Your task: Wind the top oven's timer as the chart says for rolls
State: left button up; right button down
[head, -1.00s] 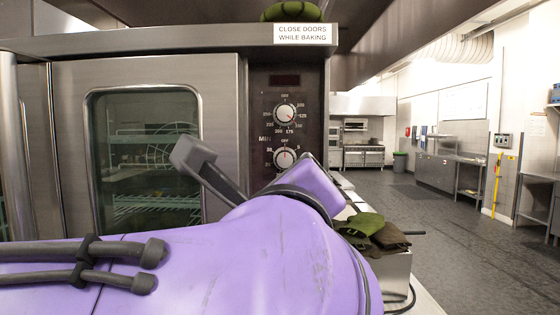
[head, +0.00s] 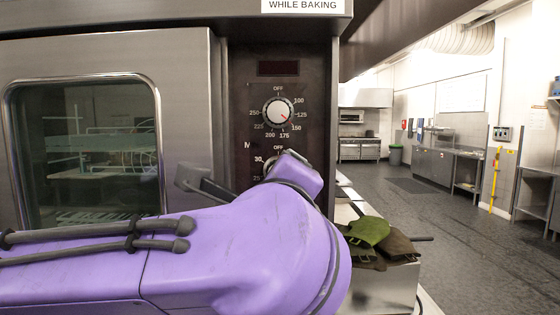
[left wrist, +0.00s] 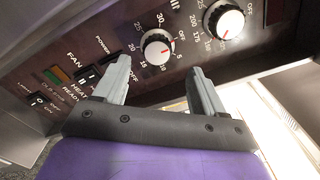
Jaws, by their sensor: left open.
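The timer knob (left wrist: 157,48) is a white-faced dial with black sides on the oven's dark control panel (left wrist: 105,50). Its red mark points right in the left wrist view, between OFF and 5 as far as I can tell. My left gripper (left wrist: 160,88) is open, its two grey fingers pointing at the panel just short of the timer knob, with nothing between them. In the head view my purple left arm hides most of the timer dial. The temperature knob (head: 278,112) is above it, its red mark near 150. No chart is in view.
The oven's glass door (head: 85,150) is closed, left of the panel. Rocker switches (left wrist: 87,76) sit beside the timer. Green and brown oven mitts (head: 370,233) lie on a steel box at the right. Open floor (head: 450,230) lies beyond.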

pick_arm(q)
jog(key=w+p, duration=0.2)
jog(key=w, duration=0.4)
jog(key=shift+w+a, duration=0.15)
jog(key=shift+f, duration=0.1)
jog(key=c, duration=1.1)
jog(key=shift+o, duration=0.2)
pick_arm(e)
jog(key=r, duration=0.3)
jog(key=shift+w+a, duration=0.1)
jog(key=shift+w, duration=0.1)
jog(key=shift+f, duration=0.1)
